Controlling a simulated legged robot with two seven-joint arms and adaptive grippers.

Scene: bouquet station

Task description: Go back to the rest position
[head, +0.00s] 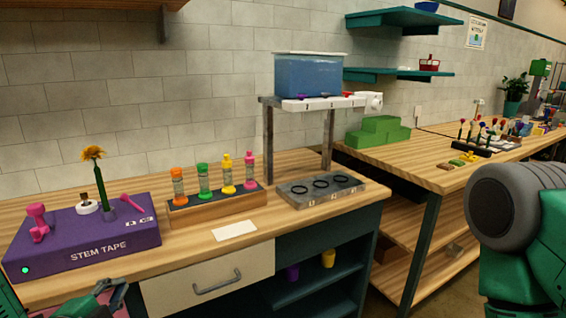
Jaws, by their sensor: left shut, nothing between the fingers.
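My left gripper (113,292) shows at the lower left, in front of the workbench (180,255). It is shut and empty, below the front edge of the purple stem tape box (84,250). A green and grey part of my right arm fills the right edge of the view; its gripper is out of view.
A wooden rack (217,207) holds several coloured bottles. A grey stand with a blue tank (308,76) stands behind a ringed plate (321,189). A white card (234,231) lies near the drawer (208,284). A second bench (440,176) stands at right.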

